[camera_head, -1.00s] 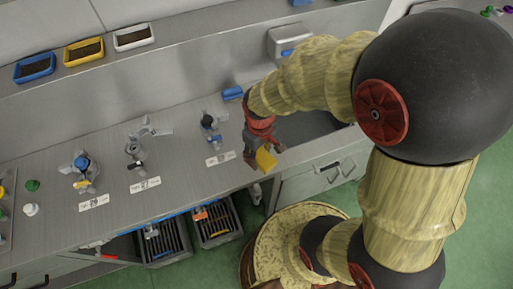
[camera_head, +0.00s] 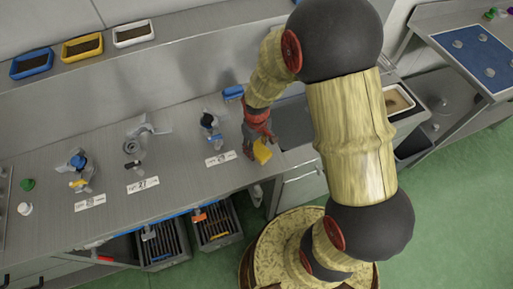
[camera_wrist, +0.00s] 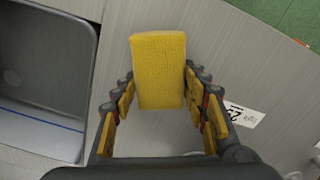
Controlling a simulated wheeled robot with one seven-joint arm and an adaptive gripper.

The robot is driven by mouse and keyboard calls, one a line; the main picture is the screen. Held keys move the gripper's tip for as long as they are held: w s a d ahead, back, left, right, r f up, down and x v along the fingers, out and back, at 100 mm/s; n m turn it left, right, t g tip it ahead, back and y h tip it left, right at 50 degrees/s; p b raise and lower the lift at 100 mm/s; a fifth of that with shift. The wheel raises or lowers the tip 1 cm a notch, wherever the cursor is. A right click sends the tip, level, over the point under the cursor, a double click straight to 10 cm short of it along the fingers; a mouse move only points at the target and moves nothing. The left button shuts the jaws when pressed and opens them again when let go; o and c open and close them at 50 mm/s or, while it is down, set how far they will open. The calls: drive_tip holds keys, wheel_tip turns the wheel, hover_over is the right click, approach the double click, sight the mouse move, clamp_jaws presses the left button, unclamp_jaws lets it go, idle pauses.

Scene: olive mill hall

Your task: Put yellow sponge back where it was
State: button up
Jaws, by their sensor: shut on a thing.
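The yellow sponge (camera_head: 262,151) is a small yellow block held in my gripper (camera_head: 255,148). In the wrist view the sponge (camera_wrist: 158,70) sticks out between the two finger pads of my gripper (camera_wrist: 160,95). My gripper is shut on it, above the front part of the metal counter (camera_head: 180,188), just left of the sink basin (camera_head: 293,125). The wrist view shows the sink (camera_wrist: 42,75) at left. I cannot tell whether the sponge touches the counter.
A labelled card (camera_head: 220,159) lies left of my gripper, with clamp-like devices (camera_head: 210,125) behind and to the left. A blue block (camera_head: 233,92) lies near the back wall. Blue, yellow and white trays (camera_head: 82,46) stand on the ledge. Slotted bins (camera_head: 213,226) are below the counter edge.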

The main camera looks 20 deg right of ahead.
drive_tip(key=shift+f, duration=0.15)
drive_tip(key=o, duration=1.2)
drive_tip(key=shift+r, duration=0.2)
wheel_tip(320, 180, up, 12)
drive_tip(key=p, duration=0.3)
wheel_tip(320, 180, up, 15)
drive_tip(key=m+t, duration=0.2)
drive_tip(key=t, duration=0.1)
hover_over(257, 147)
drive_tip(key=s, duration=0.5)
drive_tip(key=s+r+m+t, duration=0.1)
drive_tip(key=s+r, duration=0.4)
drive_tip(key=s, duration=0.1)
drive_tip(key=s+r+m+t, duration=0.1)
drive_tip(key=s+r, duration=0.2)
drive_tip(key=s, duration=0.1)
drive_tip(key=shift+d+r+m+t, duration=0.2)
drive_tip(key=shift+r+m+t, duration=0.1)
